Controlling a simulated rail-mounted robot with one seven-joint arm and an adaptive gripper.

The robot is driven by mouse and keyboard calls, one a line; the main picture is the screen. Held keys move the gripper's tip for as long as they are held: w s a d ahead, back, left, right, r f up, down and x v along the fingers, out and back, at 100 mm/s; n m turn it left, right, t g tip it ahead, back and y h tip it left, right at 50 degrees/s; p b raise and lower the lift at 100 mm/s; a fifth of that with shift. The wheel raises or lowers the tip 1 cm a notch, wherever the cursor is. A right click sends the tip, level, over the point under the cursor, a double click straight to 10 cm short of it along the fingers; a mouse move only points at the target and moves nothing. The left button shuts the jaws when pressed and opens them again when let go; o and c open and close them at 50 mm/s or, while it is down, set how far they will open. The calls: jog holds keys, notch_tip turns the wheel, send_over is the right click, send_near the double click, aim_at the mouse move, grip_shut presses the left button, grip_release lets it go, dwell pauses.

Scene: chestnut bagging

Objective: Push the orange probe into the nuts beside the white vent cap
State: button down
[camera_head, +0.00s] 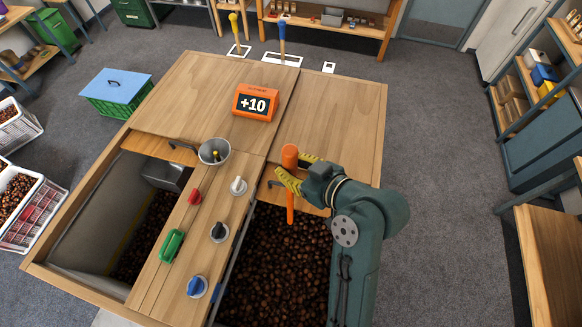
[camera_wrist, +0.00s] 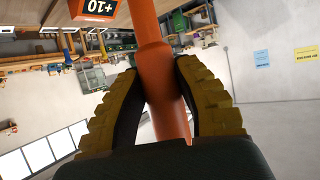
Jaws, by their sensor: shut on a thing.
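The orange probe (camera_head: 290,157) is upright, with a thick handle at the top and a thin shaft pointing down. My gripper (camera_head: 297,171) has its yellow fingers shut on it. In the wrist view the probe (camera_wrist: 158,75) passes between the two fingers (camera_wrist: 156,85). The shaft's lower end shows in front of the dark nuts (camera_head: 275,262) in the right-hand bin, near its back edge. I cannot tell whether the tip touches them. A white knob-like cap (camera_head: 238,186), likely the vent cap, stands on the wooden strip left of this bin.
The strip also carries a red knob (camera_head: 194,196), a black knob (camera_head: 219,231), a blue knob (camera_head: 197,286), a green handle (camera_head: 172,245) and a metal bowl (camera_head: 214,151). An orange "+10" display (camera_head: 255,103) stands on the wooden top. My arm hides the bin's right side.

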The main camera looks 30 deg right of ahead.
aim_at(289, 149)
jog(key=shift+r, duration=3.5)
